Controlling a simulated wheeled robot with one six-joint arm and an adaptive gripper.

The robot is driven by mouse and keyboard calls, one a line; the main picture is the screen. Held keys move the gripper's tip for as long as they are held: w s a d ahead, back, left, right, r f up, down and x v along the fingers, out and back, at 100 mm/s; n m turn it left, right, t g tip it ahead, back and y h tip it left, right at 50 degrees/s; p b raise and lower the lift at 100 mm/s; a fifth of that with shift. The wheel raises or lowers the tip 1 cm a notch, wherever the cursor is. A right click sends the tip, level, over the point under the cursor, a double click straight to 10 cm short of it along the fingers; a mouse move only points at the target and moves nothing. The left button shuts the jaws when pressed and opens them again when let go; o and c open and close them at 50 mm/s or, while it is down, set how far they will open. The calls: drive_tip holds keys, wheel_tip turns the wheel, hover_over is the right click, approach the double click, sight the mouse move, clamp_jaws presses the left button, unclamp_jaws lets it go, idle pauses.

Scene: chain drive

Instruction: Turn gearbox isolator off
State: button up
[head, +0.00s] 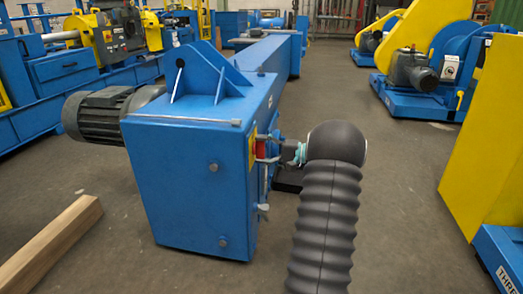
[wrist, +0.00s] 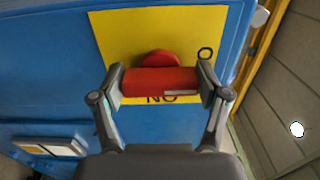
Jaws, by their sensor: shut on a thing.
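The gearbox isolator is a red handle (wrist: 160,81) on a yellow plate (wrist: 125,40), seen in the wrist view. Letters and an "O" mark show on the plate beside it. My gripper (wrist: 162,84) has its two fingers closed on the ends of the red handle. In the head view the red handle (head: 261,149) shows at the right side of the blue gearbox housing (head: 190,180), and my gripper (head: 275,150) is at it. My dark arm hides part of that side.
A grey motor (head: 95,115) sticks out left of the housing. A wooden beam (head: 50,245) lies on the floor at lower left. A yellow guard (head: 490,140) stands at right. Floor between it and my arm is clear.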

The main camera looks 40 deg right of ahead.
idle(0.5)
drive_tip(key=o, duration=1.2)
drive_tip(key=shift+w+a, duration=0.1)
drive_tip(key=shift+c, duration=0.2)
drive_tip(key=v, duration=1.2)
